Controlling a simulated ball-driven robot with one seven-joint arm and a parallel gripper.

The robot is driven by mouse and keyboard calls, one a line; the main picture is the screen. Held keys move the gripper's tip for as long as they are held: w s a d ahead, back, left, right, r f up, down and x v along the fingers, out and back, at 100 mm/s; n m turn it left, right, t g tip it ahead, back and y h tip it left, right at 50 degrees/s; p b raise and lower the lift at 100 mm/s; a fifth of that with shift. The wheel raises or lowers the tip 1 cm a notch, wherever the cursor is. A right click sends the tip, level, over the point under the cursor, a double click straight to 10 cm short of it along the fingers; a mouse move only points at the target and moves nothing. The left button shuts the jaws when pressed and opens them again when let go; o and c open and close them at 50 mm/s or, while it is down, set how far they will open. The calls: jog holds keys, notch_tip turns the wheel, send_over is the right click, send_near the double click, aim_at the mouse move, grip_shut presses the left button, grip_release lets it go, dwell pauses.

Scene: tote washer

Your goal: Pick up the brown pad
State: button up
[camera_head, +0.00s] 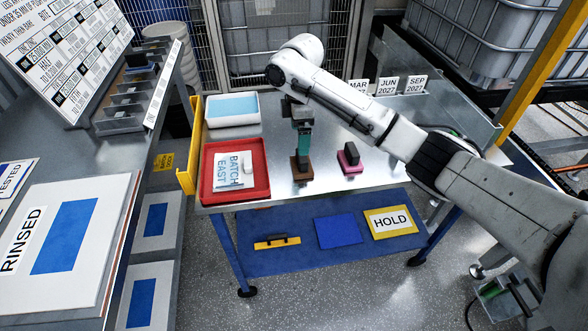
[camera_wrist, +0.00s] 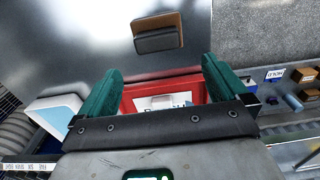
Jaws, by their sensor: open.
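The brown pad (camera_head: 300,175) lies on the metal table top, just right of the red tray. It also shows near the top of the wrist view (camera_wrist: 168,19), with a dark upright grip block (camera_wrist: 157,41) on it. My gripper (camera_head: 303,150) hangs over the pad and hides part of it in the head view. In the wrist view, my gripper's two green fingers (camera_wrist: 160,66) are spread apart with nothing between them. The pad lies beyond the fingertips there. I cannot tell the exact height gap.
The red tray (camera_head: 207,160) holds a BATCH EAST card. A white tray (camera_head: 210,121) with blue inside stands behind it. A pink pad (camera_head: 352,170) with a dark grip sits right of the brown pad. A yellow pad (camera_head: 268,245) lies on the blue lower shelf.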

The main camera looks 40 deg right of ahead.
aim_at(300, 160)
notch_tip(300, 160, down, 5)
jog(key=shift+f, duration=0.1)
jog(key=shift+d+f+p, duration=0.2)
jog(key=shift+f+p, duration=0.55)
jog(key=shift+f, duration=2)
jog(key=c, duration=0.8)
jog(key=shift+r, duration=0.1)
jog(key=shift+r, duration=0.5)
jog(key=shift+s+a+r, duration=0.4)
jog(key=shift+s+r, duration=1.6)
jog(key=shift+s, duration=0.3)
jog(key=shift+s+a+r, duration=0.45)
jog(key=shift+s+r, duration=1.5)
jog(key=shift+s, duration=0.35)
jog(key=shift+s+a+r, duration=0.4)
jog(key=shift+s+r, duration=1.6)
jog(key=shift+s, duration=0.3)
